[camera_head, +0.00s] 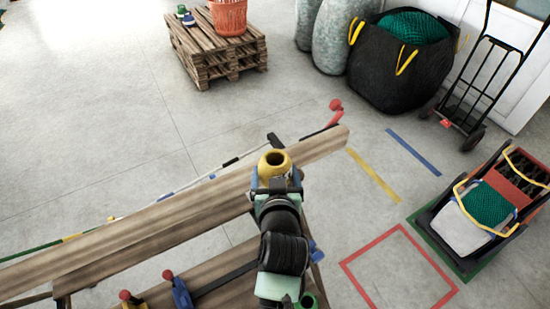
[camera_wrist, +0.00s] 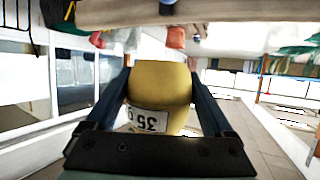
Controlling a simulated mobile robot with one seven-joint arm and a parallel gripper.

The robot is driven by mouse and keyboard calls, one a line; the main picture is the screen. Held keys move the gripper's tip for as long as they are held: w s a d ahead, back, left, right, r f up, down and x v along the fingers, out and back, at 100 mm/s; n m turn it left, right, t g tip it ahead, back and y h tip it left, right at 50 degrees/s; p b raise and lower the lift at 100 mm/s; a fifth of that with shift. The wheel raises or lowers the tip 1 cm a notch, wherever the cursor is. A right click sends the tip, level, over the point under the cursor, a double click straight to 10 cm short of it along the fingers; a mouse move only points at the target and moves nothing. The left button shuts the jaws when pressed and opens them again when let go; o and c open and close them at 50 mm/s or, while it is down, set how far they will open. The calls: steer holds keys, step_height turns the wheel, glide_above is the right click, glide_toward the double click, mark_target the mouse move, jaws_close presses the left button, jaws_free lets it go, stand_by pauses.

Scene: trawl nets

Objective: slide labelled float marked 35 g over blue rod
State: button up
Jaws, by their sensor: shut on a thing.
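A yellow float (camera_head: 274,160) with an open hole in its top is held by my gripper (camera_head: 275,180) near the right end of a long wooden beam. In the wrist view the yellow float (camera_wrist: 160,82) sits between the two dark fingers, and its white label (camera_wrist: 148,119) reads 35, turned over. My gripper is shut on it. A blue upright piece with a red knob (camera_head: 181,294) stands at the lower left, apart from the float. I cannot tell whether it is the blue rod; its base is cut off by the frame.
The wooden beam (camera_head: 150,226) runs across the left and middle. A red ball-ended piece (camera_head: 335,106) is beyond its right end. A black bag (camera_head: 385,75), hand truck (camera_head: 480,90) and crate cart (camera_head: 487,205) stand right.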

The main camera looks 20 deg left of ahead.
steer(key=shift+s+f+b, duration=0.1)
steer(key=shift+f+b, duration=0.35)
steer(key=shift+b, duration=0.05)
steer(key=shift+f+b, duration=3)
steer(key=shift+f, duration=0.6)
steer(key=o, duration=1.2)
steer(key=shift+o, duration=0.2)
steer(key=shift+s+d, duration=0.1)
steer(key=b+v, duration=0.3)
steer(key=v, duration=0.9)
steer(key=shift+s+d+r, duration=0.15)
steer(key=shift+s+d, duration=0.05)
steer(key=shift+s, duration=0.1)
